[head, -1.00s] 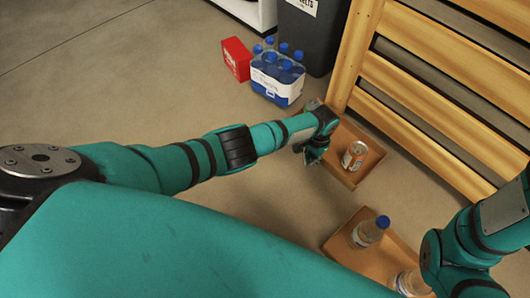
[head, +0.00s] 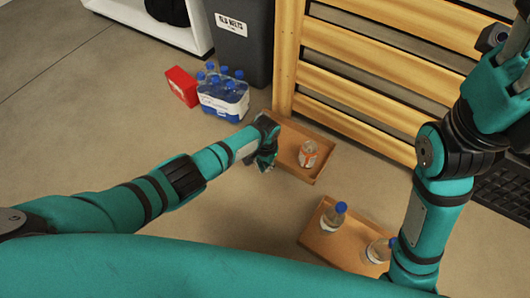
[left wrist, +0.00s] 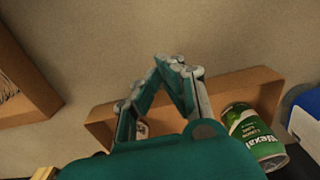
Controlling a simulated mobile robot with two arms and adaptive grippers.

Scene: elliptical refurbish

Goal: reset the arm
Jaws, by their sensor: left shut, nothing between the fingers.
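My left arm reaches in from the left in the head view. Its gripper (head: 266,160) hangs at the left edge of the upper cardboard tray (head: 289,140). In the left wrist view the fingers (left wrist: 172,64) meet at their tips, with nothing held. A can (head: 308,154) stands in the upper tray, apart from the left gripper. The left wrist view shows a green can (left wrist: 253,136) beside a cardboard tray wall (left wrist: 100,131).
A lower tray (head: 310,238) holds bottles with blue caps (head: 335,214). A pack of blue bottles (head: 222,98) and a red box (head: 182,86) stand on the floor. A slatted wooden barrier (head: 345,73) and dark bin (head: 243,45) stand behind. Floor at left is open.

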